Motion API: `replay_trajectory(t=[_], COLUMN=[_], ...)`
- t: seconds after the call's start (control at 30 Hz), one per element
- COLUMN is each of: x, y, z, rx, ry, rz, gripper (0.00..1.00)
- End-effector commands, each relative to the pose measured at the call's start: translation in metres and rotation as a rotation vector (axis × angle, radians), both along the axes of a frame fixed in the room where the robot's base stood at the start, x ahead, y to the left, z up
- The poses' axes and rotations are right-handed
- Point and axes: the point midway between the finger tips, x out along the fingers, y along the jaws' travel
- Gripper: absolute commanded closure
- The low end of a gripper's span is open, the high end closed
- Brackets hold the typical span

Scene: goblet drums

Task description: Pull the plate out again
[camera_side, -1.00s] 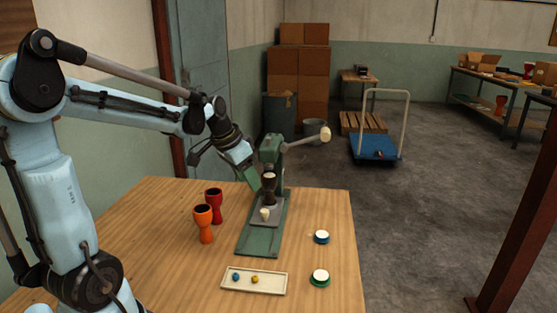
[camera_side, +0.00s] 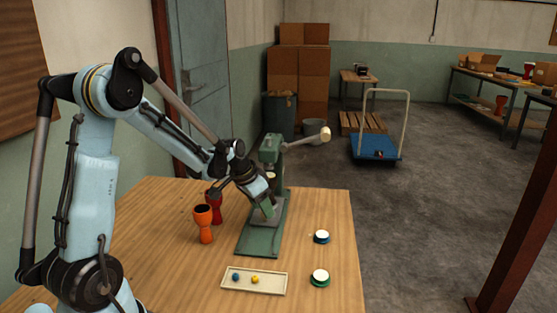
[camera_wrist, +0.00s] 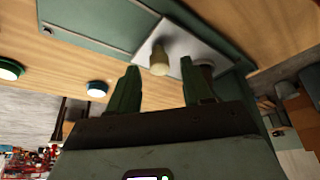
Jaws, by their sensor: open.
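The green press (camera_side: 270,150) stands at the back of the table on a long green base (camera_side: 256,243). Its grey plate (camera_side: 282,212) lies at the foot of the press, and shows light grey in the wrist view (camera_wrist: 180,44). My gripper (camera_side: 267,208) is low over the plate, tilted down. In the wrist view its green fingers (camera_wrist: 159,68) are apart, with the knob showing between their tips. A dark shape, partly hidden, shows behind the right finger.
A tray (camera_side: 279,289) with a blue and a yellow ball lies in front. Blue-rimmed (camera_side: 321,237) and green-rimmed (camera_side: 320,278) discs lie right. The press lever (camera_side: 305,139) points right.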

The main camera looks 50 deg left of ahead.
Motion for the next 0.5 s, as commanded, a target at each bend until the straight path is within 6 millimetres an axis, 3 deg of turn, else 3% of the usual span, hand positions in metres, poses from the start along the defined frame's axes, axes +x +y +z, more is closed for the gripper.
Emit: replay_trajectory(t=[0.5], x=[0.0038], y=[-0.0002], z=[-0.0098], rx=[0.0], ry=[0.0], rz=[-0.001], gripper=[0.53])
